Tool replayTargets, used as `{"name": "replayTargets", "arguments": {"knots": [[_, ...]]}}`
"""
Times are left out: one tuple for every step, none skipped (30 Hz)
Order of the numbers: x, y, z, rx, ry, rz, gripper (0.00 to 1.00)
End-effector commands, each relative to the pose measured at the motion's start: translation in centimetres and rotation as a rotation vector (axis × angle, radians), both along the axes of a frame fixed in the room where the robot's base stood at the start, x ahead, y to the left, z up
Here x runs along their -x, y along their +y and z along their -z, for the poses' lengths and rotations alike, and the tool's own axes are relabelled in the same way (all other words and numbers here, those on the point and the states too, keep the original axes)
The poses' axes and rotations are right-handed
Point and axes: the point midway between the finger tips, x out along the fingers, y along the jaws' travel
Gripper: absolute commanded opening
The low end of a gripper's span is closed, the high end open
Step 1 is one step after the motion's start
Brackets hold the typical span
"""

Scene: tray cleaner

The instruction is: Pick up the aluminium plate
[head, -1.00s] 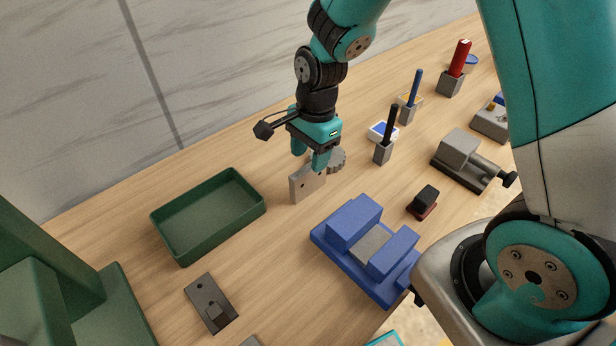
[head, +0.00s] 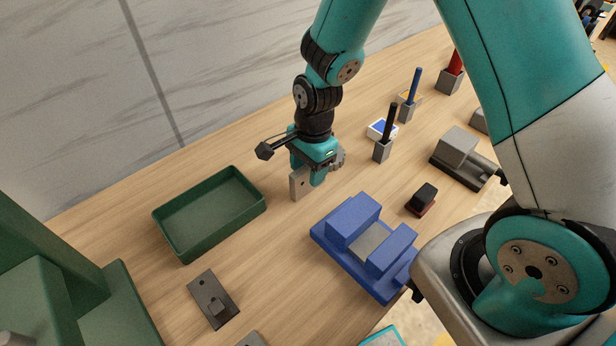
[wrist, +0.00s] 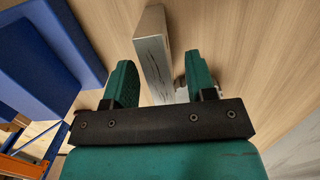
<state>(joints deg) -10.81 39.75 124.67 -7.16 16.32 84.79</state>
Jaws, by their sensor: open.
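The aluminium plate (head: 298,185) is a grey slab standing upright on edge on the wooden bench, with a hole in it. My gripper (head: 308,172) is lowered over it and hides much of its upper part in the head view. In the wrist view my gripper (wrist: 160,74) is open, with one teal finger on each side of the plate (wrist: 152,50). Gaps show between the plate and both fingers there, so they do not appear to touch it.
A grey toothed disc (head: 338,158) stands just behind my gripper. A green tray (head: 160,222) lies left, a blue vise (head: 338,244) in front right. Pens in holders, including a black one (head: 383,152), stand right. Bare bench lies between tray and vise.

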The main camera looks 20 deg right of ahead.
Motion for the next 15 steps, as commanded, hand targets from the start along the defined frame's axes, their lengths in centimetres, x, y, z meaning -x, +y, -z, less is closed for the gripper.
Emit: {"name": "replayTargets", "arguments": {"knots": [[-0.01, 0.00, 0.08, 0.000, 0.000, 0.000, 0.51], [-0.01, 0.00, 0.10, 0.000, 0.000, 0.000, 0.51], [-0.01, 0.00, 0.11, 0.000, 0.000, 0.000, 0.51], [-0.01, 0.00, 0.11, 0.000, 0.000, 0.000, 0.51], [-0.01, 0.00, 0.11, 0.000, 0.000, 0.000, 0.51], [-0.01, 0.00, 0.10, 0.000, 0.000, 0.000, 0.51], [-0.01, 0.00, 0.10, 0.000, 0.000, 0.000, 0.51], [-0.01, 0.00, 0.10, 0.000, 0.000, 0.000, 0.51], [-0.01, 0.00, 0.10, 0.000, 0.000, 0.000, 0.51], [-0.01, 0.00, 0.10, 0.000, 0.000, 0.000, 0.49], [-0.01, 0.00, 0.10, 0.000, 0.000, 0.000, 0.42], [0.00, 0.00, 0.10, 0.000, 0.000, 0.000, 0.33], [0.00, 0.00, 0.10, 0.000, 0.000, 0.000, 0.26], [0.00, 0.00, 0.10, 0.000, 0.000, 0.000, 0.19], [0.00, 0.00, 0.10, 0.000, 0.000, 0.000, 0.10]]}}
